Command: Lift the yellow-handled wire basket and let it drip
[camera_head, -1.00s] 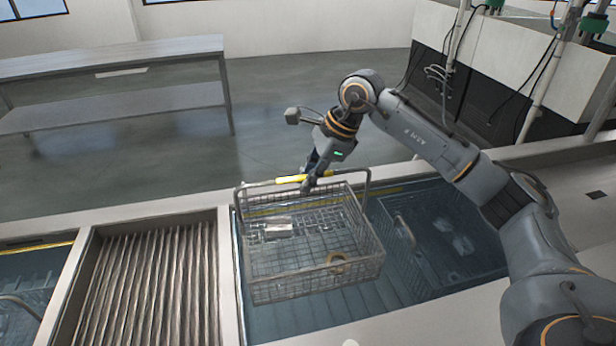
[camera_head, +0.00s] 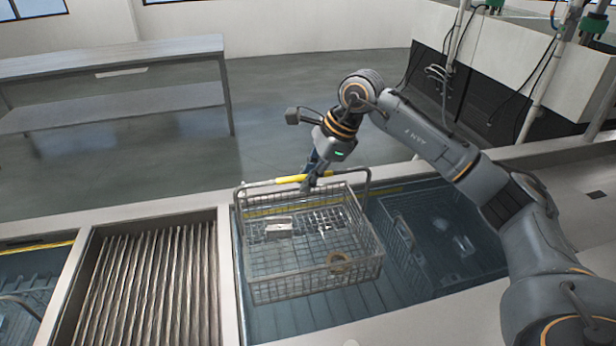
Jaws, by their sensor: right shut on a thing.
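The wire basket (camera_head: 312,292) hangs over the middle water-filled tank, its bottom seemingly clear of the water, though the exact height is hard to tell. Its handle has a yellow grip (camera_head: 290,180) on the far side. My right gripper (camera_head: 308,186) is shut on this handle, just right of the visible yellow part. The basket looks about level. My left gripper is not in view.
A second wire basket (camera_head: 398,240) sits in the water of the tank (camera_head: 450,275) at the right. A ribbed draining section (camera_head: 150,285) lies left of the middle tank, with another tank (camera_head: 30,280) beyond it. A grey table (camera_head: 110,60) stands behind.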

